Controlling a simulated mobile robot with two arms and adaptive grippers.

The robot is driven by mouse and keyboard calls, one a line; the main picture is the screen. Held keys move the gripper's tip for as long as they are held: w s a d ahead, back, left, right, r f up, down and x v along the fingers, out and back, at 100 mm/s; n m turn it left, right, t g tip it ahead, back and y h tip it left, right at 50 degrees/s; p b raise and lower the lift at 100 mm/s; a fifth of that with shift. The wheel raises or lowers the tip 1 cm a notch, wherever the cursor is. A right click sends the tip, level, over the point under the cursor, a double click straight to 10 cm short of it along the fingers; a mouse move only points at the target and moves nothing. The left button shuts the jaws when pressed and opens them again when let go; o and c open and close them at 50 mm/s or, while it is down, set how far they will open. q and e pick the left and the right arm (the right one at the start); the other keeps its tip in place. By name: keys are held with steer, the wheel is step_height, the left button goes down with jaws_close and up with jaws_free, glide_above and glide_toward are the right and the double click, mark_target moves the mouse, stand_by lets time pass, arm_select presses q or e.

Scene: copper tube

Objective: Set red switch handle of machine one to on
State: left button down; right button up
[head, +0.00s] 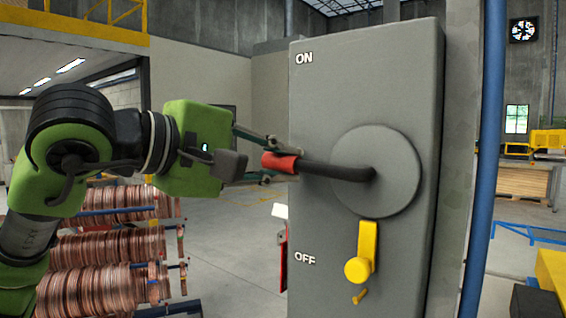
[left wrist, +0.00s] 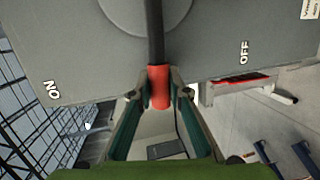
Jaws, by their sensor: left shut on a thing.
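The grey switch box (head: 325,130) stands upright in the middle of the head view, with ON printed at its upper left and OFF at its lower left. Its black handle (head: 335,171) with a red grip (head: 279,162) comes out of a round grey disc (head: 388,172) and points left, between the two labels. My left gripper (head: 268,156) is shut on the red grip. In the left wrist view the red grip (left wrist: 159,87) sits between the two fingers. My right gripper is not in view.
A yellow latch (head: 366,250) hangs under the disc. Racks of copper coils (head: 105,245) stand below my left arm. A blue post (head: 486,160) rises right of the box. Open floor (head: 235,240) lies between the coils and the box.

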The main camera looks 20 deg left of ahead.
arm_select(q)
steer(key=r+m+p, duration=0.1)
steer(key=r+m+y+p, duration=0.1)
steer(key=r, duration=0.1)
steer(key=d+r+m+p, duration=0.1)
steer(key=r+p, duration=0.1)
steer(key=shift+s+d+r+m+y, duration=0.1)
steer(key=shift+s+r+m+y, duration=0.05)
steer(key=shift+s+m+y, duration=0.15)
steer(key=shift+s+d+r+m+t+y+p, duration=0.1)
steer(key=shift+d+r+m+t+y+p, duration=0.1)
steer(key=shift+d+r+m+p, duration=0.15)
steer(key=shift+d+r+m+t+y+p, duration=0.15)
steer(key=shift+r+m+y+p, duration=0.1)
steer(key=shift+r+m, duration=0.2)
steer(key=shift+s+d+r+m+p, duration=0.2)
steer(key=shift+d+r+m+p, duration=0.2)
steer(key=shift+d+r+m, duration=0.15)
steer(key=c, duration=1.9)
jaws_free()
steer(key=shift+y, duration=0.25)
steer(key=shift+f, duration=0.1)
steer(key=shift+s, duration=0.1)
steer(key=v, duration=1.1)
steer(key=shift+s+r, duration=0.2)
steer(key=shift+s, duration=0.15)
steer(key=shift+a, duration=0.15)
